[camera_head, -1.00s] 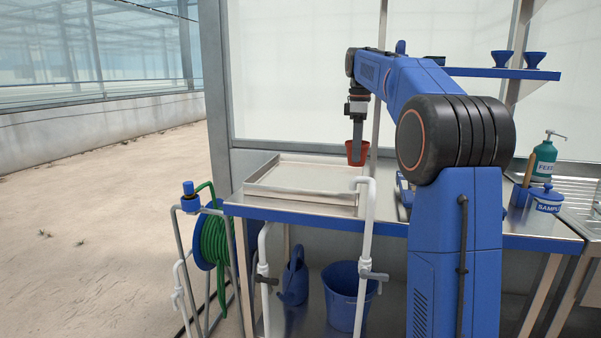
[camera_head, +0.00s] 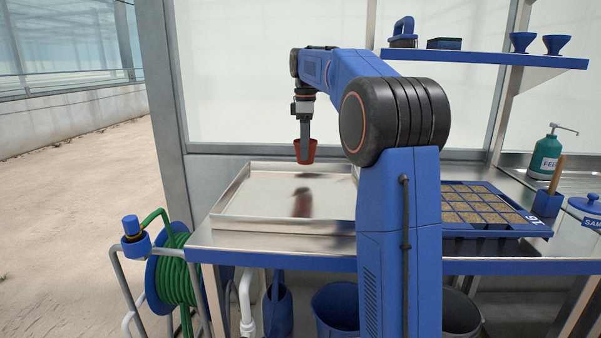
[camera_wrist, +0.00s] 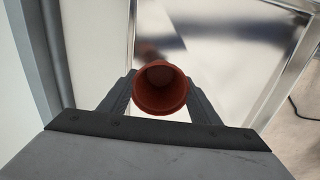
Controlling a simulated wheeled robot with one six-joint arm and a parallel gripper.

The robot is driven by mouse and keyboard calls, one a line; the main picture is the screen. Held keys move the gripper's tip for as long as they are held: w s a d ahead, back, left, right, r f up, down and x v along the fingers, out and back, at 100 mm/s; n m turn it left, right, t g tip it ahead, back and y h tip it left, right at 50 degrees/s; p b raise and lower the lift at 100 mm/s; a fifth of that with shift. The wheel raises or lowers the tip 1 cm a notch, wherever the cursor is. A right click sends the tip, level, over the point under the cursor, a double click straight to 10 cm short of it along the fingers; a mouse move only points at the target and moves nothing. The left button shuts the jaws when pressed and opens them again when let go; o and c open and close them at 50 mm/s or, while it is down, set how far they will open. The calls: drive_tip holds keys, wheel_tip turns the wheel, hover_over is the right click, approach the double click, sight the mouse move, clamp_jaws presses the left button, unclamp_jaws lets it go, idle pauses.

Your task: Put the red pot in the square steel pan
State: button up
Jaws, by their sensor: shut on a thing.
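The red pot (camera_head: 305,152) is a small terracotta-coloured pot, held upright in the air. My gripper (camera_head: 304,138) is shut on it. In the wrist view the pot (camera_wrist: 161,88) shows its round open mouth between the two fingers of my gripper (camera_wrist: 160,100). The square steel pan (camera_head: 235,217) lies on the bench below, a shallow tray with a low rim. The pot hangs above the pan, apart from it, and a dark reddish reflection shows on the pan's shiny floor. The pan's right end is hidden behind my arm.
A blue seed tray (camera_head: 488,230) with soil cells sits on the bench to the right. A green pump bottle (camera_head: 545,158) stands farther right. A blue shelf (camera_head: 485,58) with funnels hangs above. A green hose reel (camera_head: 172,270) stands at the lower left.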

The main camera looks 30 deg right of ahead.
drive_tip(key=shift+f, duration=3.1)
drive_tip(key=o, duration=1)
wheel_tip(320, 180, up, 12)
drive_tip(key=shift+s, duration=0.15)
